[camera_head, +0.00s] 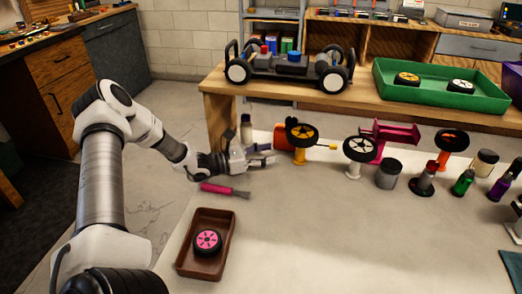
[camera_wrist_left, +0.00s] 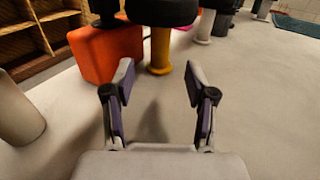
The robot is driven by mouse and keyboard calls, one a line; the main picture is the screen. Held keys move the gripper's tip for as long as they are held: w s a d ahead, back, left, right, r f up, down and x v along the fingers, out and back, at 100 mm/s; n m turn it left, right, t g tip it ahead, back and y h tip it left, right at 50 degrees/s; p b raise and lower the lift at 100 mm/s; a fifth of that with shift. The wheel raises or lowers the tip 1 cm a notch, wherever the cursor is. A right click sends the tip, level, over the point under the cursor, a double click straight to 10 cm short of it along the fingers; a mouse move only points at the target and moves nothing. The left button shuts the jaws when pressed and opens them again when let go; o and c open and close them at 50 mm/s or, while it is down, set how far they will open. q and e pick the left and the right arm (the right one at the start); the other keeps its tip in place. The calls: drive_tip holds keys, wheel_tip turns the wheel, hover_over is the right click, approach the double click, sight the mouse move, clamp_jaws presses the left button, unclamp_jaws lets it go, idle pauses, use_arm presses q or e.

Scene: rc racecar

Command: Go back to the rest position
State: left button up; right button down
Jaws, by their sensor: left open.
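My left gripper (camera_head: 262,155) is open and empty, low over the left part of the white table (camera_head: 310,230). In the left wrist view its two fingers (camera_wrist_left: 158,95) stand apart with bare table between them. Ahead of it are an orange block (camera_wrist_left: 106,54) and a yellow stand (camera_wrist_left: 160,50) carrying a dark wheel (camera_wrist_left: 162,12). In the head view this wheel has an orange hub (camera_head: 302,133). My right gripper does not show in either view.
A pink-handled screwdriver (camera_head: 224,190) lies just below the gripper, and a bottle (camera_head: 246,129) stands behind it. A brown tray (camera_head: 184,262) holds a pink-hubbed wheel (camera_head: 207,242). A car chassis (camera_head: 289,67) and green tray (camera_head: 440,101) sit on the rear shelf. The table's front middle is clear.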

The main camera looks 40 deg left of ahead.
use_arm(q)
drive_tip(key=shift+v, duration=0.85)
drive_tip(key=shift+s+a, duration=0.2)
drive_tip(key=shift+s, duration=0.15)
